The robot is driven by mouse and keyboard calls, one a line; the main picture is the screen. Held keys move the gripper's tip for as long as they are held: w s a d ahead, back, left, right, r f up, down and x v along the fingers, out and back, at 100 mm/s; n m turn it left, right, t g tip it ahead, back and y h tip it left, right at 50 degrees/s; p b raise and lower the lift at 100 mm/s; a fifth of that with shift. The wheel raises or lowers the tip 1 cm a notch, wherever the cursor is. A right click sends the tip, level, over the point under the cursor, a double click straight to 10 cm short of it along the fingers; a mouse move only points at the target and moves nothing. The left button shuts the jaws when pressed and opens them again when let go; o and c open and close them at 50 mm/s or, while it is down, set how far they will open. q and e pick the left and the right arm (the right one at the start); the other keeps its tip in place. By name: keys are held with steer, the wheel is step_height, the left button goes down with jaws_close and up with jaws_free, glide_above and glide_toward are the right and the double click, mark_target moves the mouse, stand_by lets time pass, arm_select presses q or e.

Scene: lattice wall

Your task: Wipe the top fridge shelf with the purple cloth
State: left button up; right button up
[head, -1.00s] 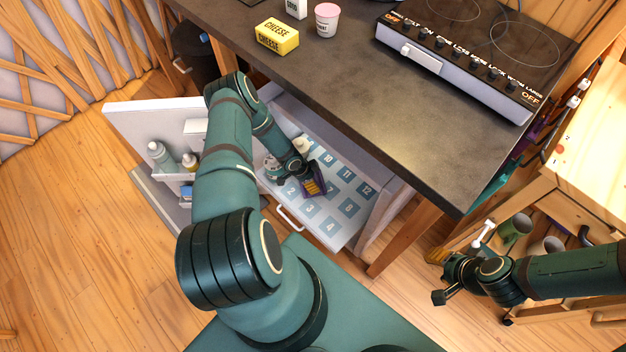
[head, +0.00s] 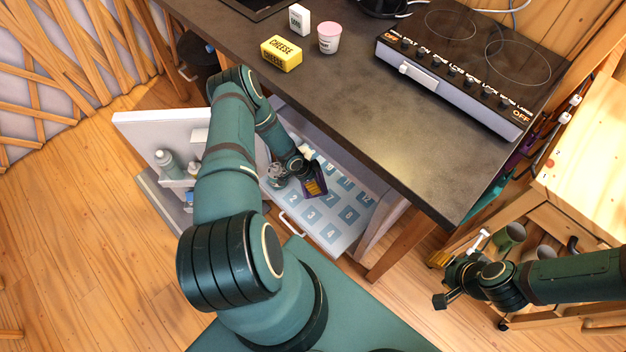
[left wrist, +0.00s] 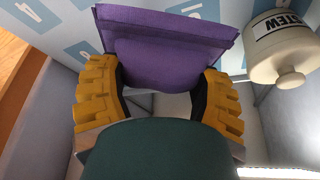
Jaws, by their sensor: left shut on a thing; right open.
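The top fridge shelf (head: 322,222) is a pale surface with numbered blue squares, inside the open fridge under the counter. My left gripper (head: 308,186) reaches into the fridge and is shut on the purple cloth (head: 319,177). In the left wrist view the cloth (left wrist: 168,45) spans between the yellow fingers (left wrist: 160,100), over the numbered shelf (left wrist: 75,35). I cannot tell whether the cloth touches the shelf. My right gripper (head: 440,279) is open and empty at the lower right, away from the fridge.
A cream STEW pot (left wrist: 283,42) stands beside the cloth. The open fridge door (head: 150,127) holds bottles (head: 168,162) at left. The dark counter (head: 370,110) overhangs the fridge, with cheese (head: 281,53), a pink-lidded tub (head: 329,38) and a stove (head: 465,70). A wooden cart (head: 590,165) stands right.

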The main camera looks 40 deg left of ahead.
arm_select(q)
steer(key=shift+r+p, duration=0.65)
steer(key=shift+r, duration=0.8)
